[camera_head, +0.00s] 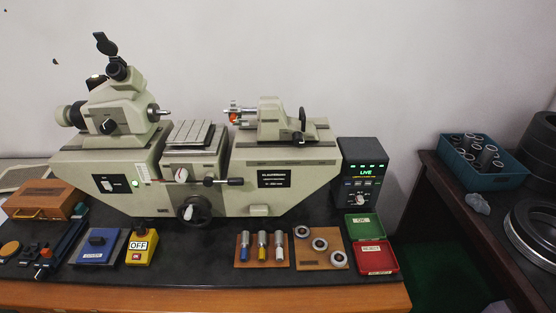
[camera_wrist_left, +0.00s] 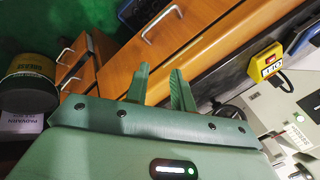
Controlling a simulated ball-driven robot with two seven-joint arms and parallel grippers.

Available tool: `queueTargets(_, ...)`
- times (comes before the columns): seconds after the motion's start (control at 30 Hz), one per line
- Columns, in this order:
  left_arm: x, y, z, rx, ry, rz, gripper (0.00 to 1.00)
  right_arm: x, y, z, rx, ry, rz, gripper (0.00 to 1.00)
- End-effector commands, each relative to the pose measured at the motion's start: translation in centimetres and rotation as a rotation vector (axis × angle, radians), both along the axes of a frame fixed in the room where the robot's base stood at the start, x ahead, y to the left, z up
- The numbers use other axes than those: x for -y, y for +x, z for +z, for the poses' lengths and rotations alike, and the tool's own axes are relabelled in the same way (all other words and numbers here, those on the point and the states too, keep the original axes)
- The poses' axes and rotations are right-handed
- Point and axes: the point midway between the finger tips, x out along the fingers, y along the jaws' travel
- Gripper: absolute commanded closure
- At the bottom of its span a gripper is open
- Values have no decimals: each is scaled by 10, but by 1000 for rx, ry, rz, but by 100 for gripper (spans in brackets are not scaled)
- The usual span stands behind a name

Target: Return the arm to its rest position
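My left gripper (camera_wrist_left: 160,84) shows in the left wrist view. Its two greenish fingers stand apart with a gap between them, and nothing is held there. Wooden drawer fronts (camera_wrist_left: 100,65) with metal handles lie beyond the fingertips. Neither gripper nor arm shows in the head view, so my right gripper is not seen. Bearing rings (camera_head: 319,244) sit on a wooden board (camera_head: 312,264) on the bench, away from any gripper.
The large measuring machine (camera_head: 215,200) fills the bench. A green tray (camera_head: 358,235) and a red tray (camera_head: 388,269) stand at the bench's right end. A yellow switch box (camera_head: 141,258) is at front left; a yellow box (camera_wrist_left: 265,60) also shows in the wrist view.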

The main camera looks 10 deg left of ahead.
Motion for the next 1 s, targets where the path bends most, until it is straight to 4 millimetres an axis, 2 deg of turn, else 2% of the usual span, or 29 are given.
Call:
queueTargets(0.03,4,-5,-29,-27,-23,2,75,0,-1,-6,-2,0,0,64)
queueTargets(0.17,14,-30,-113,-102,-101,23,75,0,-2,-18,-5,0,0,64)
queueTargets(0.2,17,-44,-144,-132,-132,36,75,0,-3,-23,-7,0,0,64)
queueTargets(0.27,21,-71,-192,-179,-178,64,75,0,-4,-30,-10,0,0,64)
queueTargets(0.3,23,-91,-221,-210,-207,86,75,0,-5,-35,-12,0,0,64)
queueTargets(0.4,24,-143,-277,-274,-266,150,75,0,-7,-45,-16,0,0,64)
queueTargets(0.43,24,-158,-289,-289,-279,170,75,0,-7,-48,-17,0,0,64)
queueTargets(0.5,22,-189,-310,-320,-302,211,75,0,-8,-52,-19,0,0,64)
queueTargets(0.63,18,-227,-329,-352,-323,266,75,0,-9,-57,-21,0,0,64)
queueTargets(0.77,16,-241,-334,-362,-330,287,75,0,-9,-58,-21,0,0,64)
queueTargets(1.0,16,-243,-333,-362,-330,288,75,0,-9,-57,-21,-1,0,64)
